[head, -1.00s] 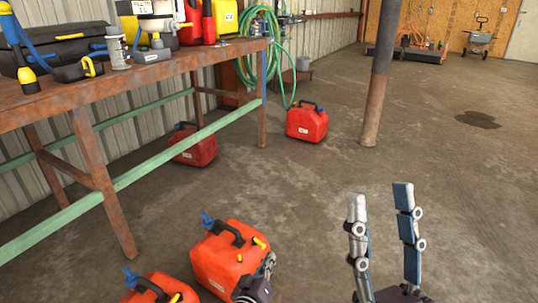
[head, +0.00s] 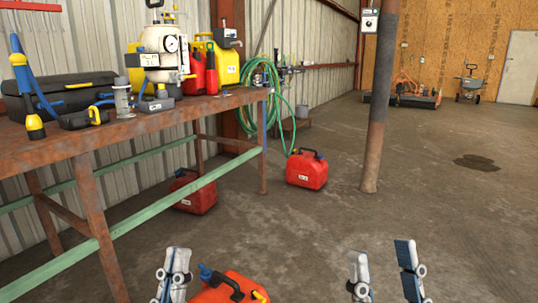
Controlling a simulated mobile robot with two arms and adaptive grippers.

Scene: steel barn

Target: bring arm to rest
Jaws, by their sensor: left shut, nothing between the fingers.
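My left gripper (head: 174,275) stands at the bottom edge of the head view, fingers pointing up, left of the nearest orange-red fuel can. It is shut with nothing in it. The lower parts of both grippers are out of frame.
A rusty workbench (head: 140,127) with a green brace fills the left, loaded with tools. One red can (head: 197,195) sits beneath it and another (head: 306,171) beyond its end. A steel post (head: 377,110) stands mid-right. The concrete floor (head: 460,215) is open on the right.

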